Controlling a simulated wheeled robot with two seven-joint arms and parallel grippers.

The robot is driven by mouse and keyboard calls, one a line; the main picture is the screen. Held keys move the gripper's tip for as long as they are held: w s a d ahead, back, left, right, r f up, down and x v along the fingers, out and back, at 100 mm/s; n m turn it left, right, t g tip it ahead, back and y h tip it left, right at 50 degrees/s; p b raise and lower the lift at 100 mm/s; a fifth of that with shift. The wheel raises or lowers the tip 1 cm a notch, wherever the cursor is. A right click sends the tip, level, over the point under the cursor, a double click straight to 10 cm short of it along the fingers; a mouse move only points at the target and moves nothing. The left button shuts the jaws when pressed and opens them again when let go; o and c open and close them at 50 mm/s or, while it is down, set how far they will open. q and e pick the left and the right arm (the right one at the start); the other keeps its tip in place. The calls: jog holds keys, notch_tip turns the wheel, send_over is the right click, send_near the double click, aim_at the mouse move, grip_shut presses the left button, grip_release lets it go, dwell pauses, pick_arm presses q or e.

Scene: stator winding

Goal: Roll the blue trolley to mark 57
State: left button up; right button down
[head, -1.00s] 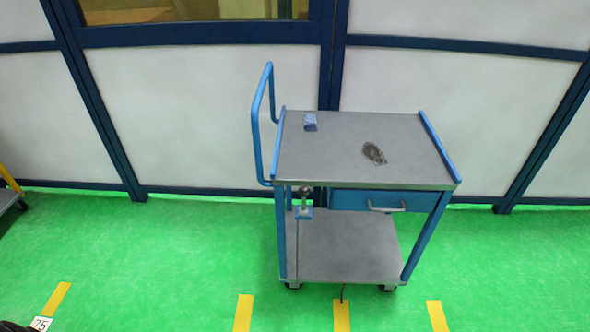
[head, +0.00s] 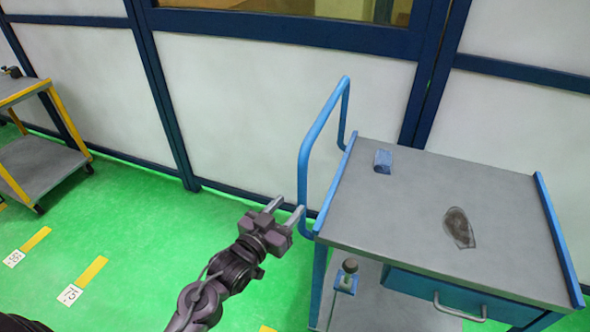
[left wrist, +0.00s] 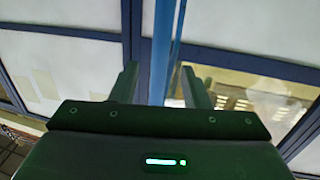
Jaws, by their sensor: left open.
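The blue trolley (head: 440,210) stands at the right in the head view, with a grey top, a lower shelf and a drawer. Its blue push handle (head: 302,160) rises at its left end. My left gripper (head: 287,208) is open just left of the handle, its fingers pointing towards it. In the left wrist view, a blue bar (left wrist: 163,50) shows between the open fingers (left wrist: 160,85); whether it is fully between them in depth, I cannot tell. No mark 57 is readable. My right gripper is out of view.
A blue item (head: 383,161) and a dark patch (head: 459,228) are on the trolley top. A yellow-framed trolley (head: 40,165) stands at the left. Floor signs include 75 (head: 69,295) and one hard to read (head: 14,258). A panelled wall (head: 280,110) runs behind. Green floor between is clear.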

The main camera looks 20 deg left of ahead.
aim_at(299, 189)
pick_arm(q)
jog(key=shift+w+r, duration=0.15)
jog(key=shift+r, duration=0.6)
jog(key=shift+w+r, duration=0.2)
jog(key=shift+r, duration=0.05)
jog(key=p+x, duration=0.1)
jog(key=x, duration=0.2)
jog(key=shift+w+d+r, duration=0.15)
jog(key=shift+w, duration=0.15)
jog(key=x, duration=0.2)
jog(key=shift+w+d+p, duration=0.1)
jog(key=shift+w+p, duration=0.25)
jog(key=shift+p, duration=0.05)
jog(key=shift+f, duration=0.25)
grip_shut()
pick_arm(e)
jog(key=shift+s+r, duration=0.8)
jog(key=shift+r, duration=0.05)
